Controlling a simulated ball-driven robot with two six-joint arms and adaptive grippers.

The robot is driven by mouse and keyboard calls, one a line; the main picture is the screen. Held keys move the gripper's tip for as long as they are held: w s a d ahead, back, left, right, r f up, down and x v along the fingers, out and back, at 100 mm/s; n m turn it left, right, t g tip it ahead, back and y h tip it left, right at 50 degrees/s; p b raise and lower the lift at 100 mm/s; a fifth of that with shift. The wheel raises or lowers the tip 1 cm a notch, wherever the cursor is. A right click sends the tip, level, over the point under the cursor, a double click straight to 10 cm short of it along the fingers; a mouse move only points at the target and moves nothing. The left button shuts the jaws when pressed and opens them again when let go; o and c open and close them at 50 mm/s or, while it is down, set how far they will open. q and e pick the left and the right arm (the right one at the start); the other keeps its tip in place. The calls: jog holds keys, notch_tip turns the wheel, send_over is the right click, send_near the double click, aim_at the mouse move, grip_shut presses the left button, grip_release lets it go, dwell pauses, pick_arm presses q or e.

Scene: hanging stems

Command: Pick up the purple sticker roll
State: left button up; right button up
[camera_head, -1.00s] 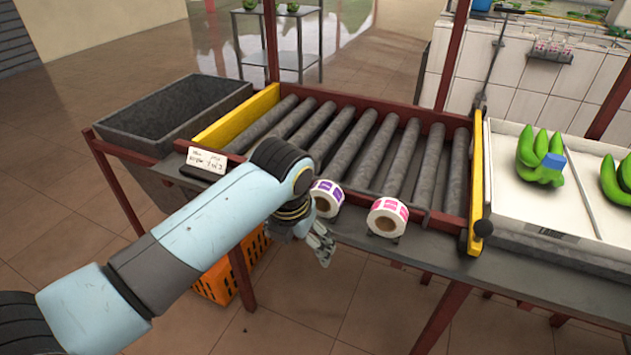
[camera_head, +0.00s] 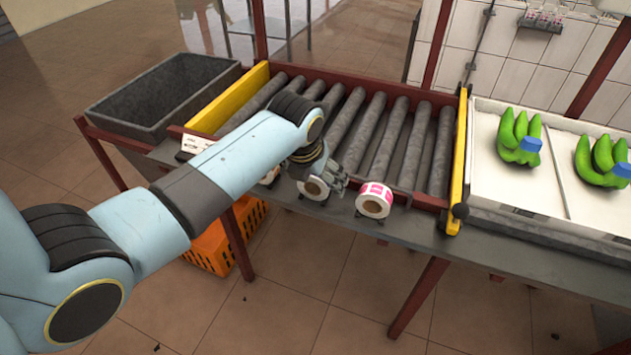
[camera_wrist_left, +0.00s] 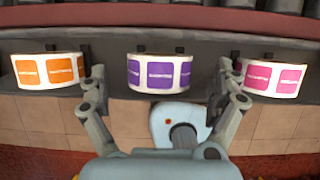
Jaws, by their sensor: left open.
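The purple sticker roll (camera_head: 314,189) stands on the grey ledge in front of the rollers, partly covered by my left gripper (camera_head: 328,170) in the head view. In the left wrist view the purple sticker roll (camera_wrist_left: 158,74) sits between the two fingers of my left gripper (camera_wrist_left: 160,82). The fingers are spread wide, with a gap on both sides of the roll. My right gripper is in neither view.
A pink sticker roll (camera_head: 374,200) stands to the right and an orange sticker roll (camera_wrist_left: 46,70) to the left, each close to a finger. Behind are conveyor rollers (camera_head: 383,147). A grey bin (camera_head: 160,95) is at left; green bananas (camera_head: 519,138) lie in a white tray at right.

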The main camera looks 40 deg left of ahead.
pick_arm(q)
jog(key=shift+x, duration=1.2)
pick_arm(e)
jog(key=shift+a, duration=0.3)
pick_arm(q)
jog(key=c, duration=1.4)
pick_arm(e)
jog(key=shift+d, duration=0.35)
pick_arm(q)
jog(key=shift+r, duration=0.15)
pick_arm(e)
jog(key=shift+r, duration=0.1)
